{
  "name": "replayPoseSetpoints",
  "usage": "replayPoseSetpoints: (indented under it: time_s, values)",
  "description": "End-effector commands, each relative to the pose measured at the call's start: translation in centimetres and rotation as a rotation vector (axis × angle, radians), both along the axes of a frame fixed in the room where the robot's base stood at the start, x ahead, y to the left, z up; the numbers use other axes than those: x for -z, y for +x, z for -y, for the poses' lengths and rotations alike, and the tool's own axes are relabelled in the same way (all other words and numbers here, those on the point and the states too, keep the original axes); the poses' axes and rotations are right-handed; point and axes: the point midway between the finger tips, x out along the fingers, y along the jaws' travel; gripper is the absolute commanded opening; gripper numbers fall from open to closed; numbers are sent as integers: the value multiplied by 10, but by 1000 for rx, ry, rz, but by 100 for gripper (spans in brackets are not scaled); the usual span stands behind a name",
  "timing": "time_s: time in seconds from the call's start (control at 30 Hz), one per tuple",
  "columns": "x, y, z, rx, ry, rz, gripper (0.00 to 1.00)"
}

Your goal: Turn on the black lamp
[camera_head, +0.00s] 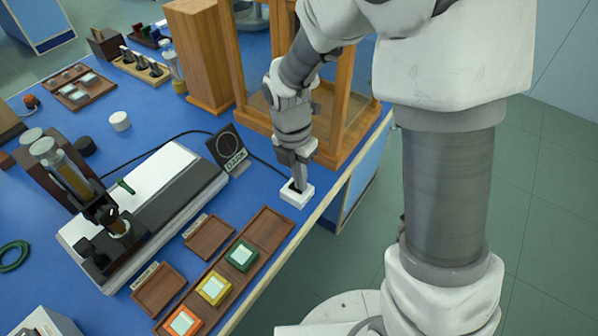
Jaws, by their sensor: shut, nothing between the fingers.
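A small white switch box (291,199) with a dark top part sits near the front edge of the blue bench. My gripper (298,183) points down onto the top of this box, its fingers shut with nothing between them. The fingertips are at or just above the dark part; I cannot tell if they touch it. A thin black cable (262,161) runs from near the box, behind a black sign, toward the instrument. The instrument (180,190) has a white and dark grey base and a black and brass upright part. I cannot tell which part is the black lamp or whether it is lit.
A black sign with a circle and the word DARK (227,148) stands left of my gripper. A wooden frame (345,140) stands close behind it. Wooden trays (270,230) with green, yellow and orange framed pieces lie in front. Open floor lies right of the bench.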

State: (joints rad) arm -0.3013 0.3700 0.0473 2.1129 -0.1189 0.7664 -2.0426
Motion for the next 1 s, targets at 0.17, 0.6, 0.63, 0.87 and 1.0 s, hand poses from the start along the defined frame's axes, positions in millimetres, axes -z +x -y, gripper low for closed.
replayPoseSetpoints:
  time_s: [0.17,0.6,0.63,0.87,1.0]
  values:
    - [0,0,0,0,0,0,0]
    - [6,-2,2,1,-1,-2,0]
    - [6,-2,2,1,-1,-2,0]
    - [4,2,-3,0,0,-3,0]
    - [2,7,-10,-1,2,0,0]
